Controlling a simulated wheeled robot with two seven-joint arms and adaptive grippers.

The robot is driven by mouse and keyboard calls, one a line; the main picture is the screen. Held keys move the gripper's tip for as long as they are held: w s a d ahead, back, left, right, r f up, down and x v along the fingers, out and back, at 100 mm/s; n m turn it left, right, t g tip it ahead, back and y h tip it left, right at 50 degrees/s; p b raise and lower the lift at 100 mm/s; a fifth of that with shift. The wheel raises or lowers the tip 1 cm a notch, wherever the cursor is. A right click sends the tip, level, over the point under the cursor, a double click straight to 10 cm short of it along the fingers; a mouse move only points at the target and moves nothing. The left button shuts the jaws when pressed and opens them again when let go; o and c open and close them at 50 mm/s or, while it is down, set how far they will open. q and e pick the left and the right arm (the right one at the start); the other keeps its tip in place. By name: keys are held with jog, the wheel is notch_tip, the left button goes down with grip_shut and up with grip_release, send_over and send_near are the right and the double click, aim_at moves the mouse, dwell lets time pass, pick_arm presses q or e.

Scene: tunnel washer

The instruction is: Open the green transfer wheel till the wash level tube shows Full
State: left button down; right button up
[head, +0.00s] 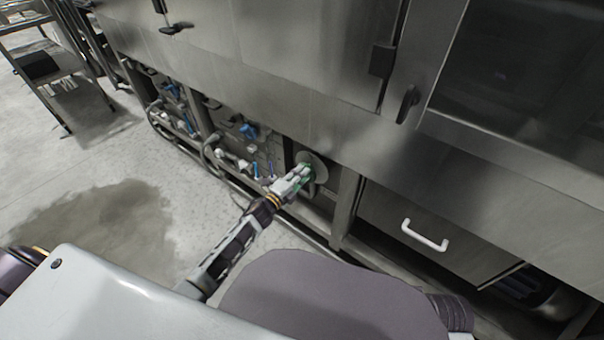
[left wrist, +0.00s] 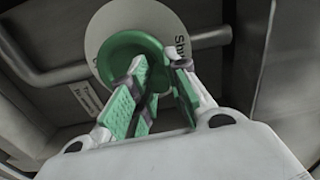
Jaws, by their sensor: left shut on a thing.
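The green transfer wheel (left wrist: 118,52) sits in front of a round pale plate (left wrist: 172,17) with partly hidden lettering that begins "Shu". In the head view the pale round plate (head: 318,160) shows low on the machine front, and the wheel is mostly hidden by my gripper. My left gripper (head: 304,174) reaches it from below. In the left wrist view its green-padded fingers (left wrist: 160,66) are shut on the wheel, at its rim or hub; I cannot tell which. I cannot make out the wash level tube or its reading. My right gripper is out of view.
A steel drawer with a white handle (head: 424,236) is right of the wheel. Blue-handled valves (head: 249,131) and pipes line the left. A grey pipe (left wrist: 200,38) runs behind the wheel. A steel cart (head: 60,75) stands far left. Floor at left is clear, with a dark patch.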

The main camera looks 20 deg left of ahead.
pick_arm(q)
jog(key=shift+w+a+r+n+p, duration=0.15)
jog(key=shift+a+n+p, duration=0.35)
jog(key=shift+n, duration=0.4)
jog(key=shift+d, duration=0.1)
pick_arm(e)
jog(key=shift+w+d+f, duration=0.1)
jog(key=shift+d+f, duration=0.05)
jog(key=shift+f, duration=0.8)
pick_arm(q)
jog(key=c, duration=1.6)
grip_release()
jog(key=shift+c, duration=0.2)
jog(key=o, duration=0.3)
jog(key=shift+v, duration=6)
jog(key=shift+d, duration=0.1)
